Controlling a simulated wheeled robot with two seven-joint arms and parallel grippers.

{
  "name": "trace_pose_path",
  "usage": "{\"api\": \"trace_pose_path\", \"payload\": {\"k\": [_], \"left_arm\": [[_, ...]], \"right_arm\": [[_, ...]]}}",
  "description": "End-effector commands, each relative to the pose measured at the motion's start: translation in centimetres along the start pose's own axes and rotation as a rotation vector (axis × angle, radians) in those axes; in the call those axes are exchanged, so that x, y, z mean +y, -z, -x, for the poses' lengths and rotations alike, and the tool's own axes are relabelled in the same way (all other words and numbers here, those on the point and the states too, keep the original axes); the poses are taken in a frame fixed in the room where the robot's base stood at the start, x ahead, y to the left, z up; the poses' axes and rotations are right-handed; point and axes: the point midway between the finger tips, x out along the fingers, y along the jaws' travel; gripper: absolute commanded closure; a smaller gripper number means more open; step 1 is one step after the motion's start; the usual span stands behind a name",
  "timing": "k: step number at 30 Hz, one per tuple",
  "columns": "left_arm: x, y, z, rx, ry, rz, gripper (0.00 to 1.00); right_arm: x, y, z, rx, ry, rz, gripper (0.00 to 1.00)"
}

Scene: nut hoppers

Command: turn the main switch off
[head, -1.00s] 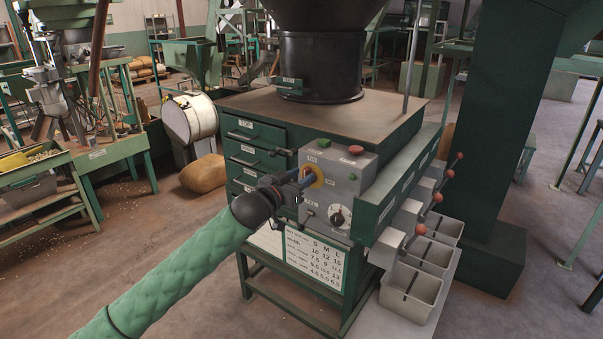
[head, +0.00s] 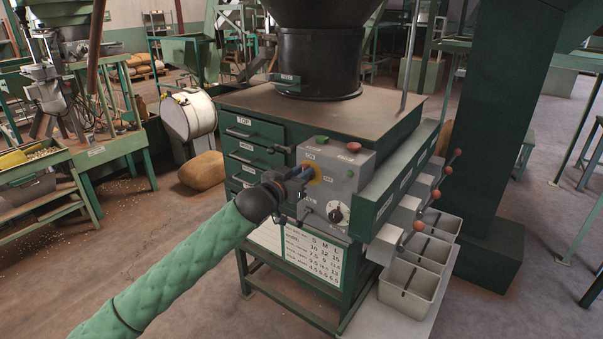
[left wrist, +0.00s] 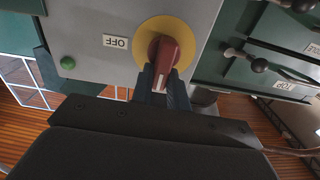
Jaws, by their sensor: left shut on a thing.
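The main switch shows in the left wrist view as a red handle (left wrist: 170,55) on a yellow disc (left wrist: 182,32), on a grey panel. The handle's marked end points to the bottom of that view. An OFF label (left wrist: 117,42), upside down there, sits left of the disc. My left gripper (left wrist: 164,88) is shut on the red handle, one dark finger on each side. In the head view, my left gripper (head: 303,179) reaches the yellow disc on the grey control box (head: 350,183) and hides most of the switch. My right gripper is not in view.
The control box also carries a red button (head: 353,147), a green button (head: 322,140) and a dial (head: 335,211). Red-knobbed levers (head: 447,170) and grey bins (head: 408,288) stand to its right. Drawers (head: 245,150) lie left of it, and a size chart (head: 314,260) below.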

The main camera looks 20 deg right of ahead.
Motion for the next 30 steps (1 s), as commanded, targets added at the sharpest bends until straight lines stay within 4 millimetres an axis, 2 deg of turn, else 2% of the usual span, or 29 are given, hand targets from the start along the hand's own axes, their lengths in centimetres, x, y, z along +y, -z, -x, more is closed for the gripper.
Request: {"api": "trace_pose_path", "payload": {"k": [7,15,30], "left_arm": [[0.3,0.1,0.0,0.001,0.0,-0.129,1.0],[0.8,0.0,0.0,0.001,-0.001,-0.368,1.0],[1.6,-0.6,0.0,0.0,0.0,-0.845,1.0]], "right_arm": [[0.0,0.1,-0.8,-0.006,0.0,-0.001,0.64],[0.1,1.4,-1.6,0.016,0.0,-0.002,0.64],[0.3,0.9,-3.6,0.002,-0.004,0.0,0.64]]}}
